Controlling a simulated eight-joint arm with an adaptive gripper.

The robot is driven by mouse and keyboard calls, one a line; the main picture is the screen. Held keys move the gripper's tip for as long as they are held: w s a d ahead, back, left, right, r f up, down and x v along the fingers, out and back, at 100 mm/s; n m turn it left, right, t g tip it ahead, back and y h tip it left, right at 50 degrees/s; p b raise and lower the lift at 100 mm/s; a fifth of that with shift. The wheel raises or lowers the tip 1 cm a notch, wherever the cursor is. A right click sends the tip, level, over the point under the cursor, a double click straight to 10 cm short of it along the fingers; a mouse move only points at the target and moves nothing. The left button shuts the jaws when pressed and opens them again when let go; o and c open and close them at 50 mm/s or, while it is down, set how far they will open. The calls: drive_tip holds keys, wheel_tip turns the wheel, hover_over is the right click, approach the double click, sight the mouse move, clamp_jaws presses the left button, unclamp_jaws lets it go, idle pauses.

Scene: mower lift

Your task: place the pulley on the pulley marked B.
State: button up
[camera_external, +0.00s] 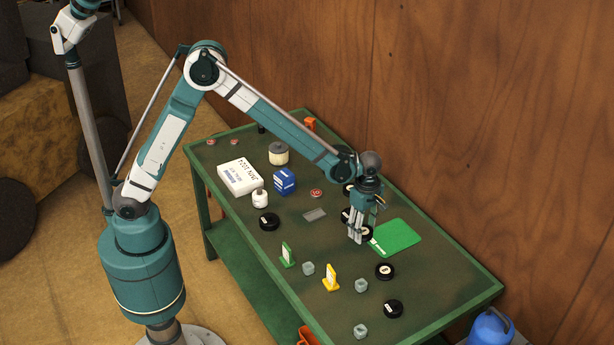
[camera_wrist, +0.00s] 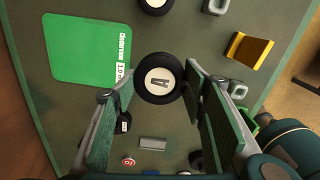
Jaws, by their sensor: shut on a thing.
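My gripper (camera_external: 358,238) is shut on a black pulley with a white hub marked A (camera_wrist: 160,78). The wrist view shows this pulley between the fingertips, face toward the camera. In the external view the gripper points down just left of the green mat; I cannot tell how high the pulley is above the table. Other black pulleys with pale hubs lie on the table: one right of the gripper (camera_external: 384,271), one near the front right (camera_external: 393,309) and one at the left (camera_external: 269,222). Their letters are too small to read, so I cannot tell which is B.
The green mat (camera_external: 400,235) lies flat beside the gripper. A yellow stand (camera_external: 331,279), a green stand (camera_external: 287,256) and small grey blocks (camera_external: 308,268) stand toward the front. A white box (camera_external: 239,177) and blue box (camera_external: 285,181) are farther left. A wooden wall rises behind.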

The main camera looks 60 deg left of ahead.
drive_tip(key=p, duration=0.2)
hover_over(385, 269)
drive_tip(key=shift+r, duration=0.45)
drive_tip(key=shift+f, duration=3.1)
drive_tip(key=shift+f, duration=0.15)
drive_tip(key=shift+f, duration=1.75)
drive_tip(key=shift+f, duration=0.15)
drive_tip(key=o, duration=1)
